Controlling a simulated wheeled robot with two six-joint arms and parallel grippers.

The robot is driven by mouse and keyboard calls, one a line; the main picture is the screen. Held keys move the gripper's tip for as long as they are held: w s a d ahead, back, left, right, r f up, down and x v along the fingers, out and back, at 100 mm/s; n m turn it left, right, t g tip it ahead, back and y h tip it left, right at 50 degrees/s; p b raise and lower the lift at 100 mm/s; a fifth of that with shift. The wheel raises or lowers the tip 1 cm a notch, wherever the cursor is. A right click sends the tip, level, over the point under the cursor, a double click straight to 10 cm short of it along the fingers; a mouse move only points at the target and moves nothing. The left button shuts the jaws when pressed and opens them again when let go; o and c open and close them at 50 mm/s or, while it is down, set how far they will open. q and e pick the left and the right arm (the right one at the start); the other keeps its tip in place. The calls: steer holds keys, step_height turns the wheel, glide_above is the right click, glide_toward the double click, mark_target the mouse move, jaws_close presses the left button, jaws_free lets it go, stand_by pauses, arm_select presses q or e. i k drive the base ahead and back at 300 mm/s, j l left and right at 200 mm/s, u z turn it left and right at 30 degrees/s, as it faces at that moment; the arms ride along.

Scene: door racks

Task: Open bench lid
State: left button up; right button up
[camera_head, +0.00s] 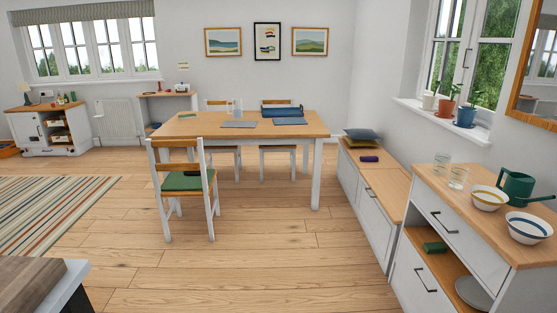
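A long low bench (372,208) with white panelled sides and a wooden top stands along the right wall. Its wooden lid (382,187) looks shut. A purple item (369,158) lies on the bench top. A blue-grey cushion (362,135) lies at the bench's far end, on a yellowish item. A small dark mark or handle shows on the bench front, too small to tell which. Neither of my grippers is in view.
A sideboard (470,213) with bowls, glasses and a green watering can stands at the near right. A dining table (250,124) and a chair (186,188) stand mid-room. A dark wooden surface (35,283) fills the near left corner. The floor before the bench (290,260) is clear.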

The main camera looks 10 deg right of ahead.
mark_target(391, 187)
steer(key=i+l+z, duration=0.25)
steer(key=i, duration=0.7)
steer(key=i+z, duration=0.3)
steer(key=i, duration=0.65)
